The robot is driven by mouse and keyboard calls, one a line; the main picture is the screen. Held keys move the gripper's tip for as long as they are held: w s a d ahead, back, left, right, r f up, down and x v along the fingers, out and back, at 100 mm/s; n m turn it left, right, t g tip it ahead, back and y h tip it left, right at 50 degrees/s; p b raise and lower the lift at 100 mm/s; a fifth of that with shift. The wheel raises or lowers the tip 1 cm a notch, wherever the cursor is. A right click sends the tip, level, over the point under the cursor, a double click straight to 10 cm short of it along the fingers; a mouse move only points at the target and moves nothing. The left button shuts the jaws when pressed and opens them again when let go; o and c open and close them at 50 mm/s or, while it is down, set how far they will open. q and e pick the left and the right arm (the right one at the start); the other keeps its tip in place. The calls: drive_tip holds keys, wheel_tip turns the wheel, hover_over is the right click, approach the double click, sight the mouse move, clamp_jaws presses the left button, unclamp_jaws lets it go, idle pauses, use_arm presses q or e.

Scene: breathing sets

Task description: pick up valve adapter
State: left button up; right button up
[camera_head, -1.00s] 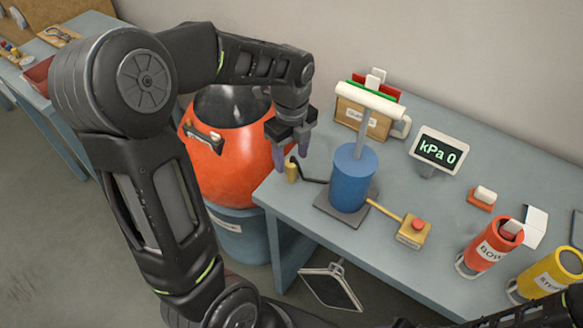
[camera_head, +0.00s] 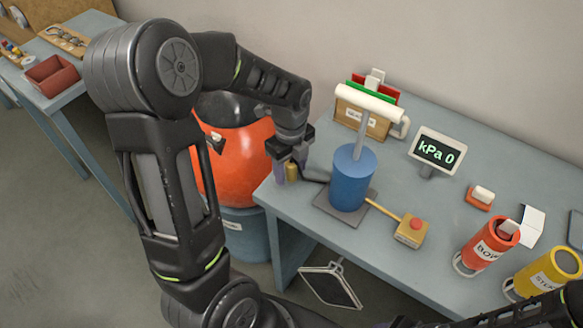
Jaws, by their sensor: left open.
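The valve adapter looks to be the small brass cylinder (camera_head: 292,172) at the left corner of the blue-grey table, at the end of a dark hose from the blue pump (camera_head: 352,180). My left gripper (camera_head: 290,174) is open and low over that corner. Its purple-grey fingers stand on either side of the brass cylinder, and I cannot tell whether they touch it. The gripper body hides part of the surface behind. Part of my right arm shows at the lower right corner, but its gripper does not.
A large orange vessel (camera_head: 243,165) stands left of the table, close to my left arm. The pump's white T-handle (camera_head: 369,95) rises nearby. A yellow box with a red button (camera_head: 411,231), a kPa display (camera_head: 437,150) and orange (camera_head: 484,247) and yellow (camera_head: 548,275) canisters stand to the right.

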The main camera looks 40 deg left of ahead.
use_arm(q)
clamp_jaws()
idle(0.6)
